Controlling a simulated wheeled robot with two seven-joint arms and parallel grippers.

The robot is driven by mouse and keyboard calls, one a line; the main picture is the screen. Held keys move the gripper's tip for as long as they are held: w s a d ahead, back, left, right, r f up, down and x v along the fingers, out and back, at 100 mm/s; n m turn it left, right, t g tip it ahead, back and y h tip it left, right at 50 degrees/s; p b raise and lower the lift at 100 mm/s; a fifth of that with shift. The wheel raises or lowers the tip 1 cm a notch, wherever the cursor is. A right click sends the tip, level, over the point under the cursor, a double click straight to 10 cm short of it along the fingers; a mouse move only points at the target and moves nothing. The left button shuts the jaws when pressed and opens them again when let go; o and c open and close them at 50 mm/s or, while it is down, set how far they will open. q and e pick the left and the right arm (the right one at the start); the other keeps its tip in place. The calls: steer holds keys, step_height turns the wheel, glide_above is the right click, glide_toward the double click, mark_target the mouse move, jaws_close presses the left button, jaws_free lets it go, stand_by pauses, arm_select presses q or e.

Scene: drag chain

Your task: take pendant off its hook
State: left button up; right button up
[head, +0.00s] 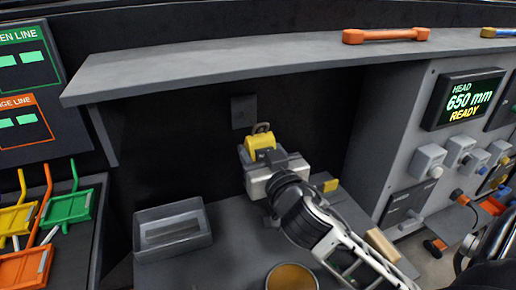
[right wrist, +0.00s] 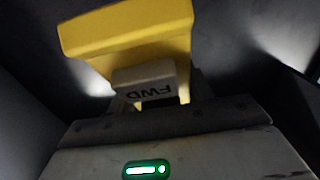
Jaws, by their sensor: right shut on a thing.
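The yellow pendant (head: 259,142) is in the head view, in front of the dark back wall under the grey shelf. My right gripper (head: 264,160) is shut on the pendant. In the right wrist view the yellow pendant (right wrist: 130,33) fills the top, with an upside-down "FWD" label on a pale block. The fingers are mostly hidden. My left gripper is not in view.
The grey shelf (head: 240,68) overhangs the right gripper, with an orange-handled tool (head: 386,35) on it. A grey open bin (head: 172,229) stands left on the bench. A round amber-topped container (head: 291,277) is at the front. A grey control panel (head: 412,140) stands right.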

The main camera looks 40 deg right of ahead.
steer(key=shift+s+a+r, duration=0.1)
steer(key=shift+s+r, duration=0.25)
steer(key=shift+s, duration=0.3)
steer(key=shift+s+a+f, duration=0.15)
steer(key=shift+s, duration=0.35)
steer(key=shift+s+a+f, duration=0.1)
steer(key=shift+s, duration=0.35)
steer(key=shift+v, duration=2)
